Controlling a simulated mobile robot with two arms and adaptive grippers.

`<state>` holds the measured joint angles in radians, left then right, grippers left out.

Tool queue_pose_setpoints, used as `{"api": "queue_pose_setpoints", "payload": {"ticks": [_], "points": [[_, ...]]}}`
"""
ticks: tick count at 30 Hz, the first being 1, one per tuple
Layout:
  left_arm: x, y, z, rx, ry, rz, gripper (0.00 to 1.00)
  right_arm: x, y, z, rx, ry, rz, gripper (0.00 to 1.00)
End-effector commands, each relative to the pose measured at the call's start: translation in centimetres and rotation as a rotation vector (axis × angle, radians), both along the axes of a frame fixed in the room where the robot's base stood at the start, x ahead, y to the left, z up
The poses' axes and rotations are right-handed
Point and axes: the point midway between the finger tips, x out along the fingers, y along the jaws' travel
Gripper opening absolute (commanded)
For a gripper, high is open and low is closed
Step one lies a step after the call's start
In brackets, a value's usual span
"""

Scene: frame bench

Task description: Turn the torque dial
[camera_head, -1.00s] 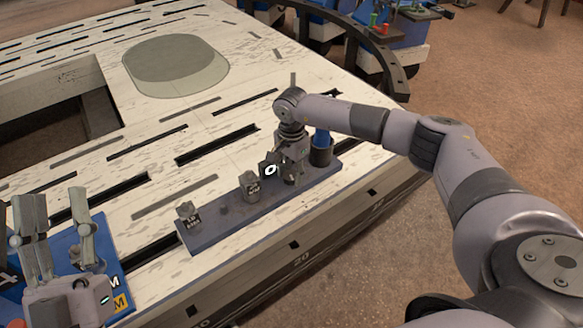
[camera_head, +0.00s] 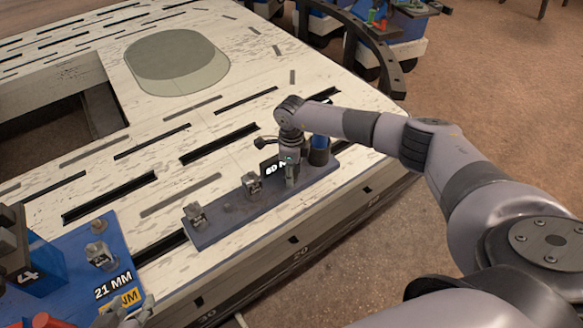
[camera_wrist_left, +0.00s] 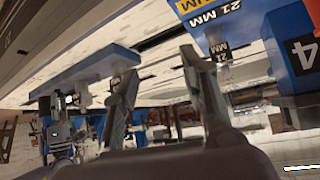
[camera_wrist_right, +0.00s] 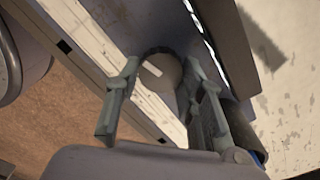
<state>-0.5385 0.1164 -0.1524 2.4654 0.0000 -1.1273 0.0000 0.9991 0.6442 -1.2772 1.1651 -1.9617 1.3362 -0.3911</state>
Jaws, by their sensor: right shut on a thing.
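The torque dial (camera_wrist_right: 160,72) is a grey round knob with a white mark, seen between the fingers in the right wrist view. My right gripper (camera_head: 290,180) points down at the right part of the blue-grey strip and is shut on the dial. The head view mostly hides the dial behind the gripper. A dark plate with white characters, partly readable as "60 N" (camera_head: 272,168), stands beside it. My left gripper (camera_wrist_left: 158,65) is open and empty, its fingers wide apart in the left wrist view. Only its tips show at the bottom of the head view.
The strip (camera_head: 215,232) carries small grey blocks (camera_head: 252,184) left of the dial and a dark cup with a blue part (camera_head: 319,150) to its right. A blue board marked "21 MM" (camera_head: 75,280) lies at lower left. The slotted white bench (camera_head: 100,150) is mostly clear.

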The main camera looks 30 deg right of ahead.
Motion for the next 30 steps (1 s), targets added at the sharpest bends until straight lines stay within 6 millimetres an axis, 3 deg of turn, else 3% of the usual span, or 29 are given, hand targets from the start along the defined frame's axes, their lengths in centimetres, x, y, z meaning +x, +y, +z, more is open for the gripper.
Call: {"api": "queue_pose_setpoints", "payload": {"ticks": [9, 19, 21, 30], "points": [[-9.6, 3.1, -3.2, 0.099, 0.472, 0.038, 0.40, 0.0, 0.1, 0.4, -0.001, -0.001, -0.301, 0.08], [-9.5, 3.0, -1.2, 0.098, 0.471, 0.037, 0.40, 0.0, 0.2, 0.4, 0.000, -0.001, -0.615, 0.08], [-8.9, 2.9, -3.5, 0.100, 0.487, 0.036, 0.40, -0.1, 0.2, 0.4, 0.000, 0.000, -0.679, 0.08], [-8.0, 2.6, -9.4, 0.102, 0.514, 0.029, 0.40, 0.0, 0.3, 0.4, 0.001, -0.002, -0.912, 0.08]]}}
